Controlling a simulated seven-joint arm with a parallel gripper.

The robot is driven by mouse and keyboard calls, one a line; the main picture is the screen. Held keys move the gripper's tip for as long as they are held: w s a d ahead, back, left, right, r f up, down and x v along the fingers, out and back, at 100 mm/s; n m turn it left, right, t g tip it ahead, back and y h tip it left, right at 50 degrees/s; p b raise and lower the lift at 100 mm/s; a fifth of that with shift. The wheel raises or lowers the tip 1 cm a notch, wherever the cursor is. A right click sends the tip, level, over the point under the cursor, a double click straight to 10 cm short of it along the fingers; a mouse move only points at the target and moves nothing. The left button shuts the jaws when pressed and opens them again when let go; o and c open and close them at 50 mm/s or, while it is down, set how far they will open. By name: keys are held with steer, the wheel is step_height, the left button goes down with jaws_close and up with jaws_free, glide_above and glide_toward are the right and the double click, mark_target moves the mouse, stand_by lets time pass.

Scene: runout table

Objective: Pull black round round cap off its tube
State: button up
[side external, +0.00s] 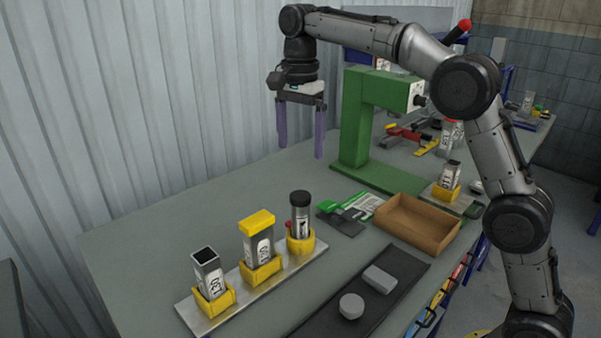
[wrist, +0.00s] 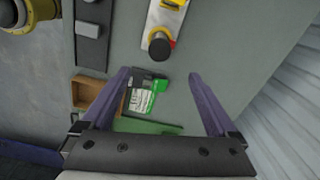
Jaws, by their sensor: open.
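The black round cap (side external: 300,197) sits on top of a grey metal tube (side external: 301,222). The tube stands upright in a yellow holder (side external: 301,244) at the right end of a metal plate. In the wrist view the black cap (wrist: 160,49) is seen from above, ahead of the fingers and roughly midway between them. My gripper (side external: 300,149) is open and empty, with two purple fingers pointing down. It is high above the table, well above the cap. In the wrist view the gripper (wrist: 159,76) shows its fingers spread wide.
A yellow-capped square tube (side external: 258,239) and an open square tube (side external: 207,272) stand in holders on the same plate. A green press frame (side external: 358,125) rises behind. A cardboard tray (side external: 416,220), a green-and-black item (side external: 343,215) and a dark mat with grey blocks (side external: 355,300) lie nearby.

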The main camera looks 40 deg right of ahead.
mark_target(301, 195)
step_height(301, 195, down, 12)
steer(key=shift+r, duration=0.1)
stand_by(0.4)
jaws_close()
stand_by(0.7)
steer(key=shift+r, duration=2.5)
stand_by(2.2)
